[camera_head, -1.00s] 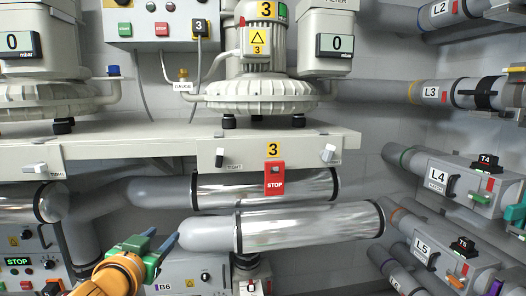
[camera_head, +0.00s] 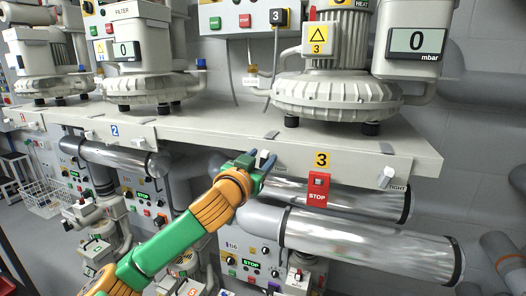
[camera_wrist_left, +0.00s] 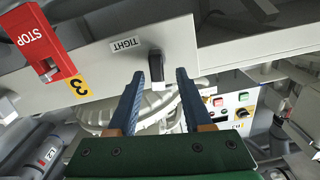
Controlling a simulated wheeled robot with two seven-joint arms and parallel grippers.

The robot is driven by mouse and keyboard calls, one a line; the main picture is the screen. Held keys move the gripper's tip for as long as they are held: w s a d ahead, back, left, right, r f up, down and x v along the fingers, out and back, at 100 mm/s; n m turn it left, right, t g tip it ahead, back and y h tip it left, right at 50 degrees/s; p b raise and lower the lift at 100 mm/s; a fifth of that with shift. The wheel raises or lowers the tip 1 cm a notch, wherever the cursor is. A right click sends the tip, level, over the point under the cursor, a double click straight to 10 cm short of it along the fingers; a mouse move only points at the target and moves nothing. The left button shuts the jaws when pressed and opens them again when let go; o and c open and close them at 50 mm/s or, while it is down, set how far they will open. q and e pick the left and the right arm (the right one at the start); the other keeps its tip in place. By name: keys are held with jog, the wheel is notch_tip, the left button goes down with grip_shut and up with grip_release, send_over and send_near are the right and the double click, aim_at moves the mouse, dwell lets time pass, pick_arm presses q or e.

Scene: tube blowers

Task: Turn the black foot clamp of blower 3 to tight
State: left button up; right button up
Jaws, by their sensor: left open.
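The black foot clamp (camera_wrist_left: 155,65) of blower 3 shows in the left wrist view as a dark lever on the front edge of the shelf, beside a TIGHT label (camera_wrist_left: 127,43). My left gripper (camera_wrist_left: 159,74) is open, with its blue fingers on either side of the lever's line; I cannot tell whether they touch it. In the head view my left gripper (camera_head: 262,168) is at the shelf front, left of the 3 plate, and largely hides the clamp. Blower 3 (camera_head: 335,97) stands on the shelf above. My right gripper is out of view.
A red STOP switch (camera_head: 318,188) hangs right of the clamp, under the yellow 3 plate (camera_head: 321,160). A white clamp (camera_head: 386,178) is further right. Shiny pipes (camera_head: 365,240) run below the shelf edge. A B6 control box (camera_head: 250,255) sits lower down.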

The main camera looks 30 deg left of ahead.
pick_arm(q)
jog(key=shift+w+d, duration=0.15)
grip_shut()
jog(key=shift+r, duration=0.1)
jog(key=m+p, duration=0.1)
jog(key=m, duration=0.2)
jog(key=shift+d+p, duration=0.2)
jog(key=shift+p, duration=0.2)
jog(key=shift+w+d+f+m+p, duration=0.1)
jog(key=shift+d+f+m+p, duration=0.15)
jog(key=shift+m+p, duration=1.4)
jog(key=shift+s+d+f+m+p, duration=0.1)
jog(key=shift+f+m+p, duration=0.4)
jog(key=shift+m, duration=2.2)
jog(key=shift+w+d+f+m+p, duration=0.1)
jog(key=shift+d+f+m+p, duration=0.1)
jog(key=shift+m+p, duration=1.45)
jog(key=shift+m+b, duration=0.45)
jog(key=shift+m, duration=0.15)
